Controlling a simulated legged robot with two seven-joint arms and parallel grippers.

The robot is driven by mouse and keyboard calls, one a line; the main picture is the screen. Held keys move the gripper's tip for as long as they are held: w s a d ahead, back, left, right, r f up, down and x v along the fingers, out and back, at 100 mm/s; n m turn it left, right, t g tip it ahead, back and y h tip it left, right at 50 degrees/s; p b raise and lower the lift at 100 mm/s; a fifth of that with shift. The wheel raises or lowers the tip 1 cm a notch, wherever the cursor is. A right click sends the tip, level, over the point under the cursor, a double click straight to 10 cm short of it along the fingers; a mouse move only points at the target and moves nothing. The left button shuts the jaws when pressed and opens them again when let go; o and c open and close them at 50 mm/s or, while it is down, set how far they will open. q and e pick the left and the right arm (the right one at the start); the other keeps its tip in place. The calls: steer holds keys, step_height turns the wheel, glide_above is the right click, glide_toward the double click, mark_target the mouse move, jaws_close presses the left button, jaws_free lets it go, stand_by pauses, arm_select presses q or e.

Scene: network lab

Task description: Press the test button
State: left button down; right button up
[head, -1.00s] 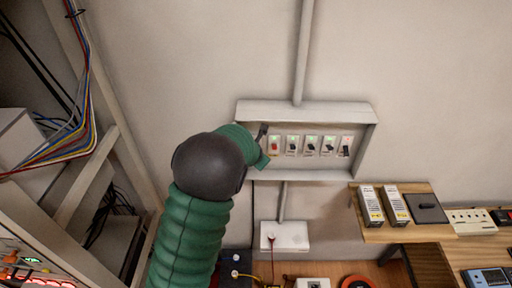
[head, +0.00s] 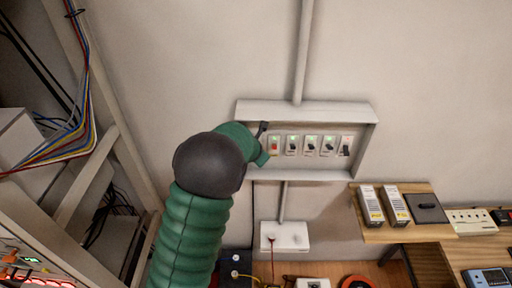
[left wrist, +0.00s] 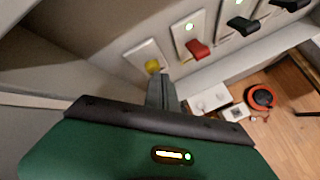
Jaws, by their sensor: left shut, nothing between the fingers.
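A yellow round button (left wrist: 152,66) sits on a white plate at the left end of a row of switches in the left wrist view; it is probably the test button, but no label is readable. My left gripper (left wrist: 161,82) is shut and empty, its fingertips just below the button and very near it. I cannot tell whether they touch. In the head view my left gripper (head: 262,130) is at the left end of the wall box (head: 305,108), and the button is hidden there. My right gripper is not in view.
Beside the button is a red rocker switch (left wrist: 198,48) with a green light, then several black ones such as this black switch (left wrist: 242,26). The box's raised rim surrounds the row. A white socket box (head: 285,236) is below; a wooden shelf (head: 440,233) is at the right.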

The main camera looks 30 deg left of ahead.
arm_select(q)
steer(key=shift+w+a, duration=0.1)
steer(key=shift+w, duration=0.05)
stand_by(0.3)
steer(key=shift+s+d, duration=0.3)
steer(key=shift+s, duration=0.4)
steer(key=shift+s+d, duration=0.1)
steer(key=s, duration=0.1)
steer(key=s+d, duration=0.2)
steer(key=s, duration=0.1)
steer(key=shift+d, duration=0.25)
stand_by(0.5)
